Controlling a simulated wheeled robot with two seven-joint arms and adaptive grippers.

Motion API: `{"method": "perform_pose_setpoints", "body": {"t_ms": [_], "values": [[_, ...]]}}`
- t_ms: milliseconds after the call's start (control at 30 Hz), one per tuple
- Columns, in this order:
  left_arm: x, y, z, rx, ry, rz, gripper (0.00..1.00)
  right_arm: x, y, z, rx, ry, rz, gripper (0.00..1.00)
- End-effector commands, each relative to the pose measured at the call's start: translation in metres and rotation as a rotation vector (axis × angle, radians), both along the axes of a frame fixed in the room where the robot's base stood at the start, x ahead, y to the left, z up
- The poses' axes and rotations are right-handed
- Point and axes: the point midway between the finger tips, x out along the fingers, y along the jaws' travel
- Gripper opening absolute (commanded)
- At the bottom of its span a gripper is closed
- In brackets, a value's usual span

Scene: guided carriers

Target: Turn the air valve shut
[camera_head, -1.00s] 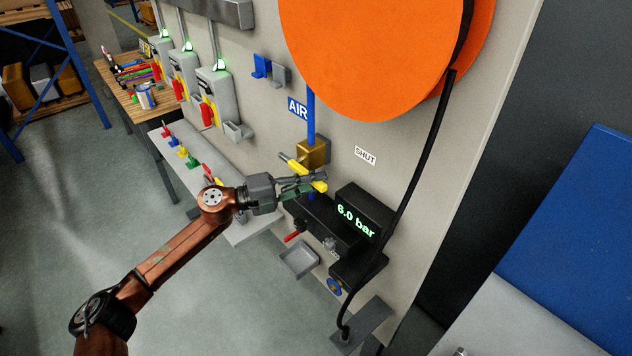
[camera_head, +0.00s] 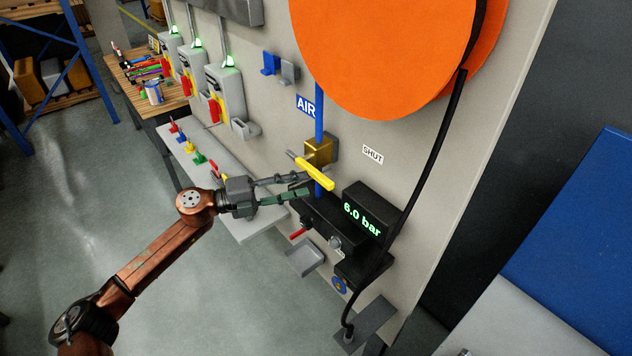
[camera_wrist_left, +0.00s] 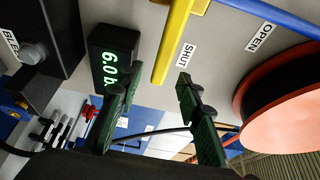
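The air valve has a brass body (camera_head: 320,150) on a blue pipe under the AIR sign, with a long yellow lever (camera_head: 316,173). The lever slants down to the right in the head view, across the pipe. In the left wrist view the lever (camera_wrist_left: 174,42) lies beside the SHUT label (camera_wrist_left: 186,55). My left gripper (camera_head: 304,186) is just left of the lever's lower end, fingers apart and empty. In the left wrist view its fingertips (camera_wrist_left: 158,82) are spread, with the lever's end beyond them, apart from it. My right gripper is not in view.
A black display (camera_head: 365,220) reading 6.0 bar sits below right of the valve. A large orange reel (camera_head: 385,50) hangs above, with a black hose running down. A grey shelf (camera_head: 245,222) with coloured handles is left. The OPEN label (camera_wrist_left: 260,38) shows in the left wrist view.

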Motion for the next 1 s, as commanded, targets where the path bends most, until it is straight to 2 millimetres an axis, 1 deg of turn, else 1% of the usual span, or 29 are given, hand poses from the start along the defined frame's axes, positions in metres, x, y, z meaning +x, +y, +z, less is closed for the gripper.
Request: {"method": "perform_pose_setpoints", "body": {"t_ms": [33,100,200,300,467,867,1000], "values": [[-0.003,0.011,-0.001,0.001,0.001,0.002,0.33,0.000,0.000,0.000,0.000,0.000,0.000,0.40],[-0.006,0.023,-0.001,0.001,0.002,0.001,0.33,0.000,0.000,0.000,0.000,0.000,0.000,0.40],[-0.010,0.037,-0.001,0.001,0.001,0.001,0.33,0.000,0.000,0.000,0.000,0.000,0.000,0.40],[-0.013,0.045,0.000,0.001,0.000,0.000,0.33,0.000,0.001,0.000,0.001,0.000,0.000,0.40],[-0.015,0.051,0.000,0.000,-0.001,-0.001,0.33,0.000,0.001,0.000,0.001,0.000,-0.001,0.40],[-0.015,0.051,0.000,0.000,0.000,-0.001,0.33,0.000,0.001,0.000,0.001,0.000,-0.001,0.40],[-0.015,0.052,0.000,0.000,0.000,0.002,0.33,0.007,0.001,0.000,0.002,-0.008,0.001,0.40]]}}
